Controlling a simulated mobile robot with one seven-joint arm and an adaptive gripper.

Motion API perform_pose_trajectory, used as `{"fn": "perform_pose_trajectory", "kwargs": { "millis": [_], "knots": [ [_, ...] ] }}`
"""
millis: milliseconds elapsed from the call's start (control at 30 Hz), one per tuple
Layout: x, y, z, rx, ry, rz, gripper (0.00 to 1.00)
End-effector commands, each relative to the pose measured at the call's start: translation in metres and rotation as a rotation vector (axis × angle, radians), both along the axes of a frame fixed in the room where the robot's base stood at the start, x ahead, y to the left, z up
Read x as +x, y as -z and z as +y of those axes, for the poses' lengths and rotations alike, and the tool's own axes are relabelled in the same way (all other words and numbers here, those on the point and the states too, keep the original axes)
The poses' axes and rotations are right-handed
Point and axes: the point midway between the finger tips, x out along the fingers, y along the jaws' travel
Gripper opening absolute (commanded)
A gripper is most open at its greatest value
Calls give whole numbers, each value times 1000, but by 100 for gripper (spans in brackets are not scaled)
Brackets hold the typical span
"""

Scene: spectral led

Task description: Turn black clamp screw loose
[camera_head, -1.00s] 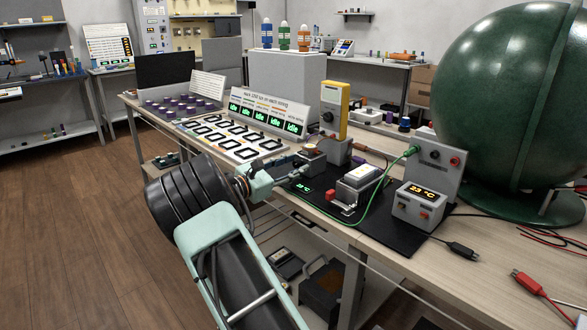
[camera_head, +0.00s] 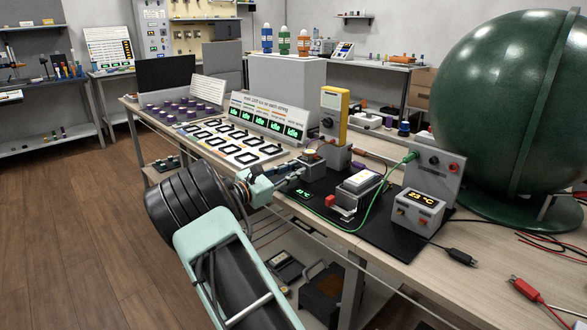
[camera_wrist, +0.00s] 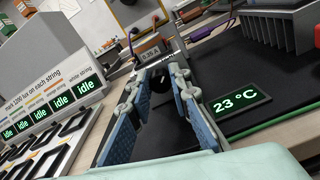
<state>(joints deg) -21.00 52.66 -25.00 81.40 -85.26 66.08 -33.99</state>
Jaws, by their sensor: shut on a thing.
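In the wrist view, the two blue-padded fingers of my gripper (camera_wrist: 163,82) close on the black clamp screw (camera_wrist: 161,84), which shows as a dark knob between the fingertips. Most of it is hidden by the fingers. In the head view, my gripper (camera_head: 297,173) reaches in from the left over the bench edge, at the left end of the black mat (camera_head: 388,228). The screw cannot be made out there. A small dark block with a gauge (camera_head: 312,158) stands just behind the fingertips.
A green "23 °C" display (camera_wrist: 240,103) lies right of the fingers. A finned heatsink (camera_head: 358,190) with a red part stands right on the mat. A yellow meter (camera_head: 334,112) stands behind. A green cable (camera_head: 372,208) crosses the mat. Left are black frames (camera_head: 232,142) and "idle" displays (camera_head: 268,124).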

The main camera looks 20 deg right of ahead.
Motion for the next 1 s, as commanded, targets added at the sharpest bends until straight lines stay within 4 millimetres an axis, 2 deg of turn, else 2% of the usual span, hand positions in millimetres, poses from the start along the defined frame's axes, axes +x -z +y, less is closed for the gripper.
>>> {"fn": "perform_pose_trajectory", "kwargs": {
  "millis": [267, 1000],
  "knots": [
    [0, -8, 1, -63, 0, 173, 0],
    [1, -3, 1, -298, 0, 823, 0]
  ]
}}
